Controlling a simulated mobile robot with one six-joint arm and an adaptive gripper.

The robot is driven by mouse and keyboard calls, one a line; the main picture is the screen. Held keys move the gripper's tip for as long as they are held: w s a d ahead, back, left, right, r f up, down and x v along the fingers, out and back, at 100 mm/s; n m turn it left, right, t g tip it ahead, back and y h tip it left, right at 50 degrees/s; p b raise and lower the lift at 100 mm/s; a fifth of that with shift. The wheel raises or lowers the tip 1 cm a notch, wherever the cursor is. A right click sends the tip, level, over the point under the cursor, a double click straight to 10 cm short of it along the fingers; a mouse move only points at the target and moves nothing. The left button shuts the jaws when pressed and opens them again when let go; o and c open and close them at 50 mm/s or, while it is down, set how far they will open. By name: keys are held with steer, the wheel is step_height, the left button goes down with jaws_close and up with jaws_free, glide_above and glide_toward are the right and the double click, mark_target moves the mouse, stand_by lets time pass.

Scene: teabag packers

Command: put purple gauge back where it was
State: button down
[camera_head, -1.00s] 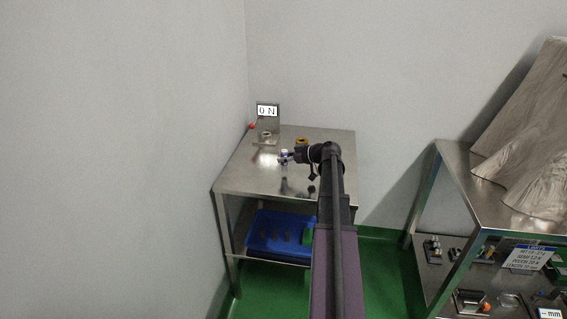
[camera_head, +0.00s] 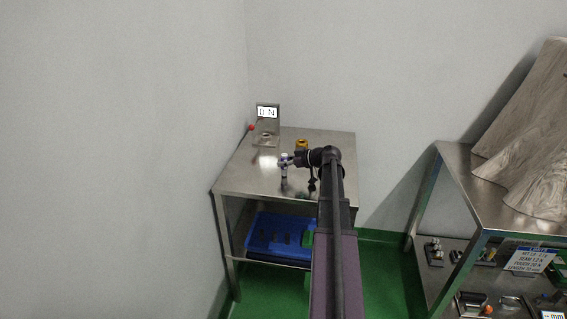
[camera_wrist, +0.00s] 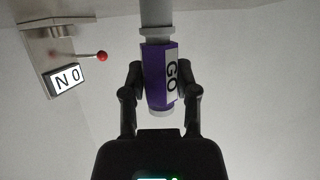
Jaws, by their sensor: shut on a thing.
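The purple gauge (camera_wrist: 158,88) is a cylinder with grey ends, a purple body and a white "GO" label. In the wrist view it stands between the two fingers of my gripper (camera_wrist: 160,92), which is shut on its purple body. In the head view the gauge (camera_head: 284,172) is upright above the steel table (camera_head: 240,180), held by my gripper (camera_head: 285,163) at the arm's left end. Whether its lower end touches the table cannot be told.
A stand with a display (camera_head: 267,112) and a red-knobbed lever (camera_head: 251,128) is at the table's back left. A yellow ring-like object (camera_head: 301,145) sits near the gripper. A blue tray (camera_head: 262,240) is on the shelf below. Another steel shelf (camera_head: 480,232) stands at right.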

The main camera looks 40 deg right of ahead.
steer(key=shift+c, duration=1.8)
jaws_free()
steer(key=shift+r, duration=0.15)
steer(key=shift+r+p, duration=0.65)
steer(key=shift+p, duration=0.15)
steer(key=p+v, duration=0.4)
steer(key=v, duration=0.8)
steer(key=shift+f, duration=0.25)
steer(key=shift+a, duration=0.1)
